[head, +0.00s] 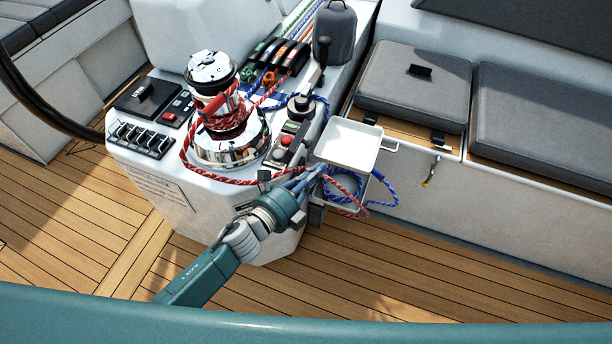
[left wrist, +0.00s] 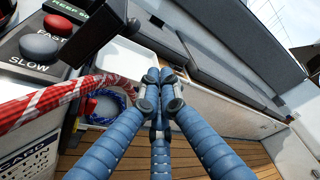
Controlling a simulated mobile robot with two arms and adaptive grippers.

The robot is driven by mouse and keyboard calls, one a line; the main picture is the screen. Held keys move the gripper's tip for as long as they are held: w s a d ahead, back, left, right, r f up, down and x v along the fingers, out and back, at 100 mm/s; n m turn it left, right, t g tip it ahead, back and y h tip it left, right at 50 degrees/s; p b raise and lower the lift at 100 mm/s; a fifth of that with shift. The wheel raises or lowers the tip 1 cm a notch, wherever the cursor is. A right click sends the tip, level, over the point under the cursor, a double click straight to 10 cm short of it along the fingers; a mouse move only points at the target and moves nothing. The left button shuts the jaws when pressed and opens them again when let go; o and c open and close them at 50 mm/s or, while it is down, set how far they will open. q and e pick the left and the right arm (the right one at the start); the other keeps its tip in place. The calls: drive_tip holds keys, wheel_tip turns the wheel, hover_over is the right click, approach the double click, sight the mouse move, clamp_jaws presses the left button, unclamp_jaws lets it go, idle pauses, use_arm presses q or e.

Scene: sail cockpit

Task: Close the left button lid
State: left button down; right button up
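A button box beside the chrome winch carries a red button (head: 286,141). In the left wrist view the red button marked FAST (left wrist: 57,23) and the grey one marked SLOW (left wrist: 38,46) are uncovered. A black flap (left wrist: 88,32), which looks like a raised button lid, stands out beside them; I cannot make out its hinge. My left gripper (head: 314,174) is just in front of the box, near the white tray. Its blue fingers show in the left wrist view (left wrist: 158,80), tips together with nothing visible between them. They are apart from the flap. My right gripper is not in view.
A red rope (left wrist: 60,100) runs close to the left fingers and around the chrome winch (head: 230,145). A white tray (head: 347,143) juts out right of the box, with blue rope (head: 380,190) hanging below. Grey seat cushions (head: 413,85) lie right. The wooden floor (head: 450,260) is clear.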

use_arm(q)
drive_tip(key=w, duration=0.1)
drive_tip(key=w+a+r+p, duration=0.1)
drive_tip(key=w, duration=0.2)
drive_tip(key=shift+a+r+p, duration=0.15)
drive_tip(key=shift+a+p, duration=0.05)
drive_tip(key=shift+p, duration=0.15)
